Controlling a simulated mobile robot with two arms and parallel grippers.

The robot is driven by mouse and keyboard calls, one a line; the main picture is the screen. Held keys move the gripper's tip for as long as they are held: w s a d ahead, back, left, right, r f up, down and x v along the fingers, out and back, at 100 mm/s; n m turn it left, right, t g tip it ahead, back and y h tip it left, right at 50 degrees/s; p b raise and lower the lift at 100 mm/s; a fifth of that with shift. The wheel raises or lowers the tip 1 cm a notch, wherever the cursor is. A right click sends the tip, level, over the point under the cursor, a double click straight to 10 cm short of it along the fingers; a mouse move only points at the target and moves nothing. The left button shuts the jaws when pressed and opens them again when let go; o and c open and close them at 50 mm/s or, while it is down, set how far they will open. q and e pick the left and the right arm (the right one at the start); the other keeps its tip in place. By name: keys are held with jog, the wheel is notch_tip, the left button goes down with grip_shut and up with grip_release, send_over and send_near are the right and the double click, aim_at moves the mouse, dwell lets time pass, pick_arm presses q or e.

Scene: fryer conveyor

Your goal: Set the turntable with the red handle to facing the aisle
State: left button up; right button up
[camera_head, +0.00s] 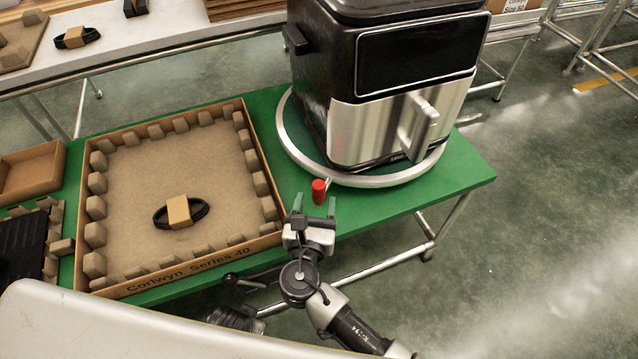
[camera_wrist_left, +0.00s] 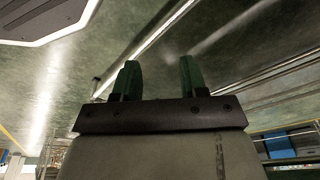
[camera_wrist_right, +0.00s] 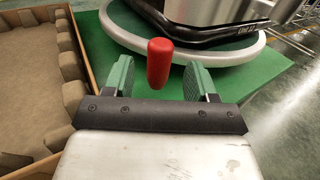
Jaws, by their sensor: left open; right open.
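The turntable (camera_head: 292,137) is a pale grey ring on the green table, with a black and silver air fryer (camera_head: 395,85) standing on it. Its red handle (camera_head: 319,191) sticks up at the ring's near left edge. My right gripper (camera_head: 315,205) is open just short of the red handle. In the right wrist view the red handle (camera_wrist_right: 159,63) stands between and beyond the two green fingers, not visibly touched. My left gripper (camera_wrist_left: 158,78) is open and empty in the left wrist view, with floor and metal table legs beyond it; in the head view I cannot make out its fingers.
A cardboard tray (camera_head: 262,165) with a cable bundle (camera_head: 180,212) lies left of the turntable, close to my right gripper. A smaller brown box (camera_head: 30,170) and a black rack (camera_head: 28,245) are further left. The green table's right corner (camera_head: 480,172) is bare.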

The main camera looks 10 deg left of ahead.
pick_arm(q)
jog(key=shift+s+f, duration=0.35)
jog(key=shift+f, duration=0.3)
pick_arm(e)
jog(key=shift+s, duration=2.3)
